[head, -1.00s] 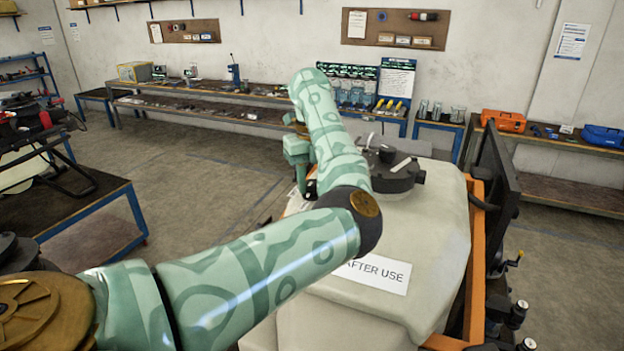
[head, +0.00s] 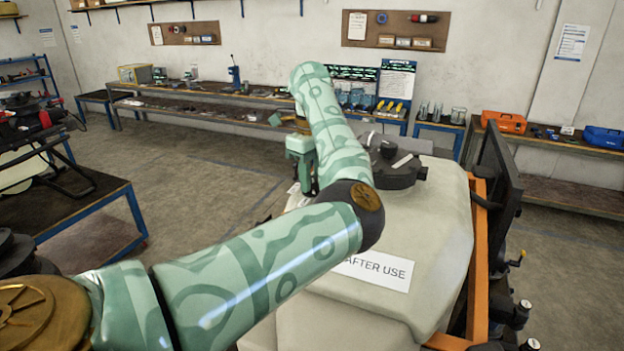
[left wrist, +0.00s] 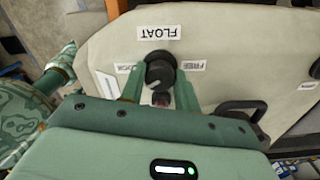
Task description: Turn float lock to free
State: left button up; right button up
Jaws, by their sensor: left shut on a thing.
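The float lock is a round black knob (left wrist: 160,68) on the pale tank (head: 440,220). In the left wrist view, a FLOAT label (left wrist: 159,32) sits above it upside down. A LOCK label (left wrist: 124,69) is to its left and a FREE label (left wrist: 192,66) to its right. A light mark shows on the knob's lower left part. My left gripper (left wrist: 158,80) has one finger on each side of the knob and is shut on it. My right gripper is in neither view.
A dark round lid (head: 398,172) and a white sign reading AFTER USE (head: 375,270) are on the tank. In the left wrist view a black handle (left wrist: 240,106) stands right of the knob. An orange frame (head: 478,250) and a dark monitor (head: 495,195) flank the tank's right.

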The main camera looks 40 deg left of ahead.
pick_arm(q)
jog(key=n+b, duration=0.1)
jog(key=n, duration=0.3)
jog(key=n+b, duration=0.1)
jog(key=n, duration=0.6)
jog(key=shift+n+b, duration=0.4)
jog(key=n, duration=0.3)
jog(key=shift+r+n+b, duration=0.1)
jog(key=shift+n+b, duration=0.2)
jog(key=n, duration=0.3)
jog(key=shift+n, duration=0.4)
jog(key=n+b, duration=0.1)
jog(key=n, duration=0.8)
jog(key=shift+r+n, duration=0.1)
jog(key=shift+n, duration=0.3)
